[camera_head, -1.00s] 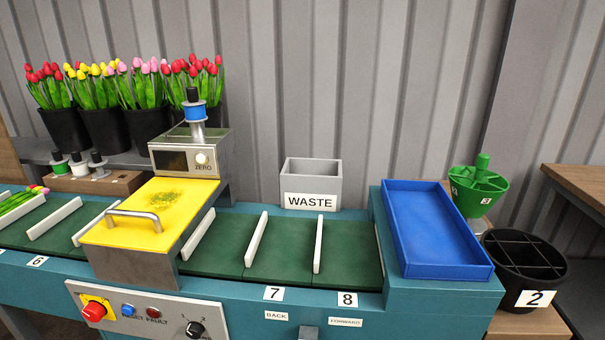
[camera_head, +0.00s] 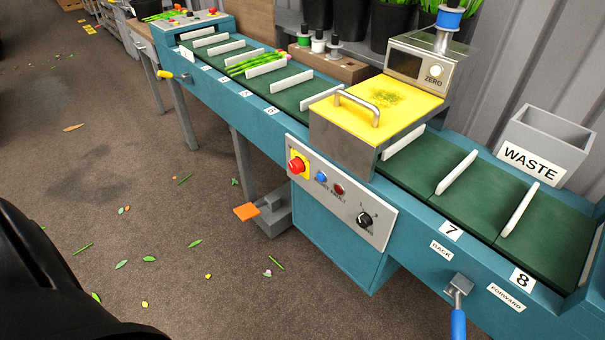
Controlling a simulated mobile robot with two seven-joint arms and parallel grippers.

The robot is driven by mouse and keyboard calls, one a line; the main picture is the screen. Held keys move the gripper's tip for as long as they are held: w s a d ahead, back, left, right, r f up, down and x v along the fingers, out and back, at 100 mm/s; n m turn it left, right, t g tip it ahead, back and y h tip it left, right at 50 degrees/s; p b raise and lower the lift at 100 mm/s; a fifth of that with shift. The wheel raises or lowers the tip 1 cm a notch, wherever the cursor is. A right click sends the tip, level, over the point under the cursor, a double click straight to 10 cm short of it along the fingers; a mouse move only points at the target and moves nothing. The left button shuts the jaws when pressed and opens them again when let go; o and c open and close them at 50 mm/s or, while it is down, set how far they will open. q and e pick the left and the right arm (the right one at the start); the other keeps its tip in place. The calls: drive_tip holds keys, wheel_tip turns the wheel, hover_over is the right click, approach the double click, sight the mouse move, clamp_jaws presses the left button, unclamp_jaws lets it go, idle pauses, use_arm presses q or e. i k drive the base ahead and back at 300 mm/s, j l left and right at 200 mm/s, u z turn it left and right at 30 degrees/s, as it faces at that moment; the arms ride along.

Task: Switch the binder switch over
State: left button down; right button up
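A black rotary switch (camera_head: 365,219) sits at the right of the grey control panel (camera_head: 343,203) on the front of the teal conveyor, with small markings around it, among them 1 and 2. Its exact pointer direction is too small to tell. The same panel carries a red emergency button (camera_head: 296,165) on a yellow plate, a blue button (camera_head: 321,177) and a dark red button (camera_head: 339,189). Neither of my grippers is in view. A dark rounded shape fills the lower left corner and looks like part of my own body.
A yellow-lidded binder (camera_head: 378,108) stands over the belt (camera_head: 425,165) above the panel. A lever with a blue handle (camera_head: 458,322) sticks out at the lower right, between the BACK and FORWARD labels. An orange foot pedal (camera_head: 246,211) stands below. Floor at left is open, with scattered leaves.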

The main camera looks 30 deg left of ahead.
sight(296, 165)
drive_tip(key=u, duration=0.85)
